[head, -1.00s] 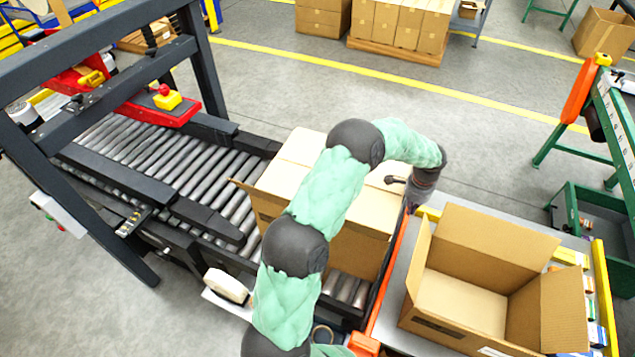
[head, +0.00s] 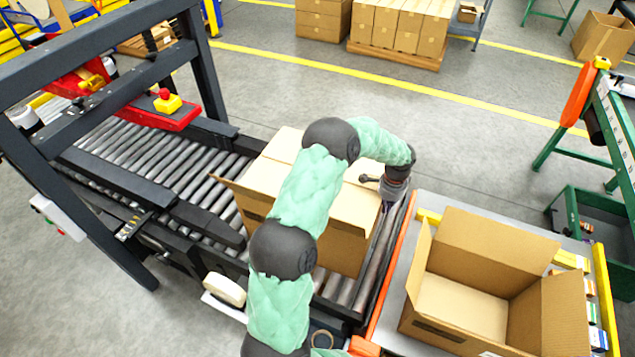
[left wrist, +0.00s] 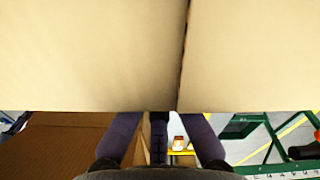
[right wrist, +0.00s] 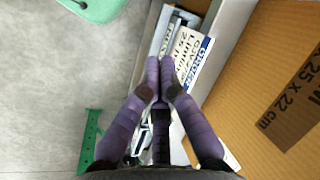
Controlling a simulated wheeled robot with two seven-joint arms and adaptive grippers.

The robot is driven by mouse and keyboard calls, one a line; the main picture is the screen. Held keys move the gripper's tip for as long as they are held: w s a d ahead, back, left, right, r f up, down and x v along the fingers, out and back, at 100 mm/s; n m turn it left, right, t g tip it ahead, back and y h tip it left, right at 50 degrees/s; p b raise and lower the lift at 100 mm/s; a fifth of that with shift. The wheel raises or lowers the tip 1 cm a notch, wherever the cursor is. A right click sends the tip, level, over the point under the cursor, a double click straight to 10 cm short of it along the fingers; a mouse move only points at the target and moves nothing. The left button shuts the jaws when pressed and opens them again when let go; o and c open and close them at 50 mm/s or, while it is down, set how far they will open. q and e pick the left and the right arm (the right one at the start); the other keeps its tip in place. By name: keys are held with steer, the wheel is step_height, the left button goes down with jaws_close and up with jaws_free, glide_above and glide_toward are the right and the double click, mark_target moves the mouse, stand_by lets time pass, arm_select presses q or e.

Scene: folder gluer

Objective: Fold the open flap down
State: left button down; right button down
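A cardboard box (head: 345,238) stands on the roller conveyor, its top flaps mostly lying over the top. One flap (head: 238,198) sticks out at its left end. My left arm reaches across the box, and my left gripper (head: 394,192) is at its right end, pointing down. In the left wrist view two pale panels (left wrist: 90,55) with a seam between them fill the upper half and hide the fingertips. The left fingers (left wrist: 160,122) are spread apart; contact cannot be told. My right gripper (right wrist: 160,65) is shut and empty, above printed packages beside a cardboard box.
An open empty box (head: 465,300) sits on the side table (head: 402,300) to the right. A dark frame with a red bar (head: 150,112) spans the rollers (head: 205,165) at left. A green stand (head: 560,130) is at far right. Bare rollers lie left of the box.

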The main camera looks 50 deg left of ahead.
arm_select(q)
steer(key=shift+s+a+p, duration=0.25)
steer(key=shift+s+a, duration=0.8)
steer(key=shift+a, duration=1.1)
steer(key=shift+s+a+p, duration=0.2)
steer(key=shift+s+a, duration=0.8)
steer(key=shift+a, duration=1.15)
steer(key=shift+s+a+p, duration=0.25)
steer(key=shift+s+a, duration=0.8)
steer(key=shift+a, duration=1.1)
steer(key=s+a, duration=0.4)
steer(key=a, duration=0.5)
steer(key=shift+s+a, duration=0.15)
steer(key=shift+s, duration=0.1)
steer(key=d, duration=0.1)
steer(key=w+d, duration=0.1)
steer(key=d, duration=0.1)
steer(key=shift+w+d+p, duration=0.3)
steer(key=shift+w, duration=0.05)
step_height(320, 180, up, 11)
steer(key=p, duration=0.6)
steer(key=shift+f, duration=0.15)
